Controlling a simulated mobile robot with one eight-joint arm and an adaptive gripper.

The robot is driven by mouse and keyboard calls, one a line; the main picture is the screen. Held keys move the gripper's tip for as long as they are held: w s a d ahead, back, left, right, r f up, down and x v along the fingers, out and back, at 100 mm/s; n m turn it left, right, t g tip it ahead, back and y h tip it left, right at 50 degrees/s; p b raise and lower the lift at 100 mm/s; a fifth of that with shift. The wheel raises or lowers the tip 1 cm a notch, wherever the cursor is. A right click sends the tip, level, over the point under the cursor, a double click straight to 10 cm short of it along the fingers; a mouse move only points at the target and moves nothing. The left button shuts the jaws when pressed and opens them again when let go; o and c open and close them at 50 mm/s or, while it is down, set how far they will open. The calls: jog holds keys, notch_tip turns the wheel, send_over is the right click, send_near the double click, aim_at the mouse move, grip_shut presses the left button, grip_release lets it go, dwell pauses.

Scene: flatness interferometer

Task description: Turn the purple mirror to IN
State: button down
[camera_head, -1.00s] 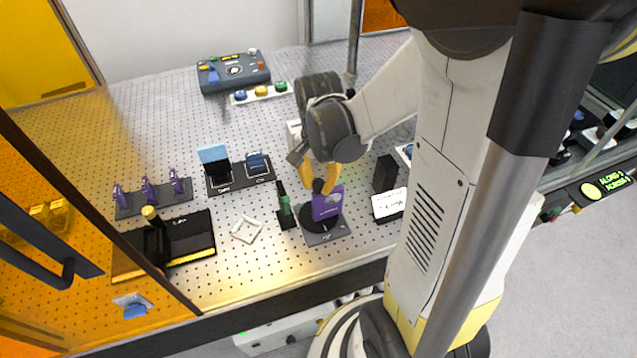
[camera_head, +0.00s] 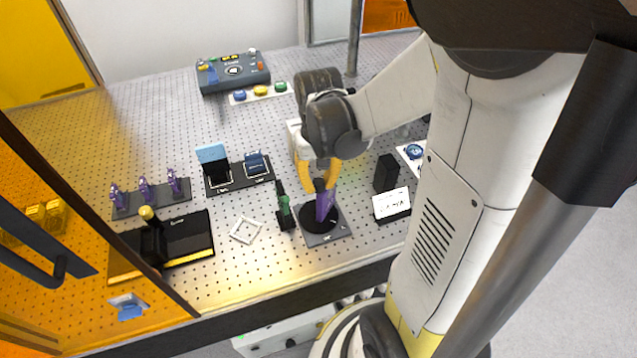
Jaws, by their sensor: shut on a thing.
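The purple mirror (camera_head: 325,205) stands upright on a round black turntable set on a grey square base plate (camera_head: 327,239). It shows nearly edge-on, its face turned toward the right. My gripper (camera_head: 322,183) comes down from above with its yellow fingers shut on the dark top of the mirror. The fingertips partly hide the mirror's top. The markings on the base plate are too small to read, so I cannot tell which position the mirror points at.
A green-topped post (camera_head: 284,208) stands close left of the mirror. A black block (camera_head: 385,172) and a white label card (camera_head: 391,204) stand to the right. A white square frame (camera_head: 245,230) lies left. A control box (camera_head: 233,72) sits at the back.

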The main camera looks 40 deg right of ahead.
jog(key=shift+n, duration=0.4)
jog(key=c, duration=1.2)
grip_release()
notch_tip(320, 180, up, 12)
